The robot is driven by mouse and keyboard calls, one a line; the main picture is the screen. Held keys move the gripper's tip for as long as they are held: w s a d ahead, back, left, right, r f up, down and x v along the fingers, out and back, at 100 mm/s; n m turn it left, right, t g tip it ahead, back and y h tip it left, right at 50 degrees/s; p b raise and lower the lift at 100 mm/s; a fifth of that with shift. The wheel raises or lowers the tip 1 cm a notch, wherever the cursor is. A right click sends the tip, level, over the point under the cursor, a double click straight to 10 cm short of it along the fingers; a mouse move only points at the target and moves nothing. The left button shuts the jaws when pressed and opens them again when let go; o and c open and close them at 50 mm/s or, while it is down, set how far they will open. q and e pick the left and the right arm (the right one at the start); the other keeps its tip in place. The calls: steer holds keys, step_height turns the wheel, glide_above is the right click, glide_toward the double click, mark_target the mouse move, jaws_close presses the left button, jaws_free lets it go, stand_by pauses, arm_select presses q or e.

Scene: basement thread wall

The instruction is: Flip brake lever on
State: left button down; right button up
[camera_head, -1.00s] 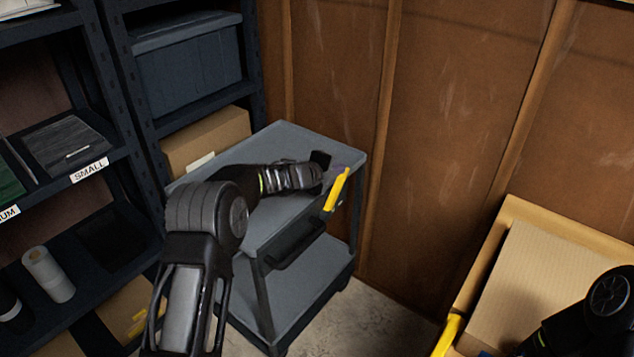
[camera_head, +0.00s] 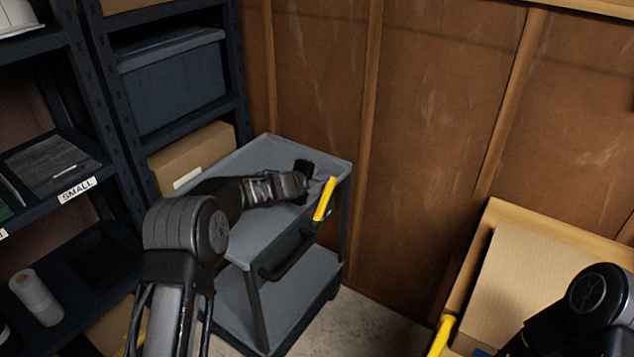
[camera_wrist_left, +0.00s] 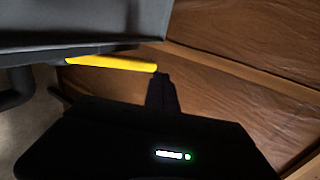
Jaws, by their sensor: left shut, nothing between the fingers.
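The yellow brake lever (camera_head: 324,199) sticks up at a slant at the right front corner of the grey cart (camera_head: 306,155). It also shows in the left wrist view (camera_wrist_left: 110,63) as a yellow bar beside the cart's edge. My left gripper (camera_head: 318,178) is over that corner of the cart, close to the lever's upper end. In the left wrist view its dark fingers (camera_wrist_left: 162,92) are together and empty, their tips close to the lever's end. I cannot tell whether they touch it. My right gripper is out of view; only part of my right arm shows at the lower right.
Dark shelves (camera_head: 110,110) with bins and boxes stand at left. A brown panelled wall (camera_head: 440,110) is behind the cart. A wooden frame around a cardboard panel (camera_head: 530,280), with another yellow bar (camera_head: 442,335), is at lower right. Bare floor (camera_head: 370,320) shows between.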

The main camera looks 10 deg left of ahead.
arm_select(q)
steer(key=s+a+r, duration=0.2)
steer(key=s+r, duration=0.3)
steer(key=r, duration=0.3)
steer(key=shift+s+a+r+p, duration=0.15)
steer(key=shift+s+r+p, duration=0.15)
steer(key=shift+r+p, duration=0.1)
steer(key=s+d+f+n+g, duration=0.2)
steer(key=s+d+f+n, duration=0.2)
steer(key=s+f+n, duration=0.7)
steer(key=s+d+f+n+g, duration=0.35)
steer(key=s+f+n, duration=0.4)
steer(key=f, duration=0.75)
steer(key=s+d+f+n+g, duration=0.1)
steer(key=s+f+n+g, duration=0.1)
steer(key=s, duration=0.8)
steer(key=s+d+f+n+g, duration=0.1)
steer(key=s+f, duration=0.4)
steer(key=s, duration=0.5)
steer(key=s+d+f+n+g, duration=0.2)
steer(key=s+f+g, duration=0.1)
steer(key=s, duration=0.8)
steer(key=shift+d+f+n+y, duration=0.15)
steer(key=shift+f+n+y, duration=0.2)
steer(key=shift+y, duration=0.05)
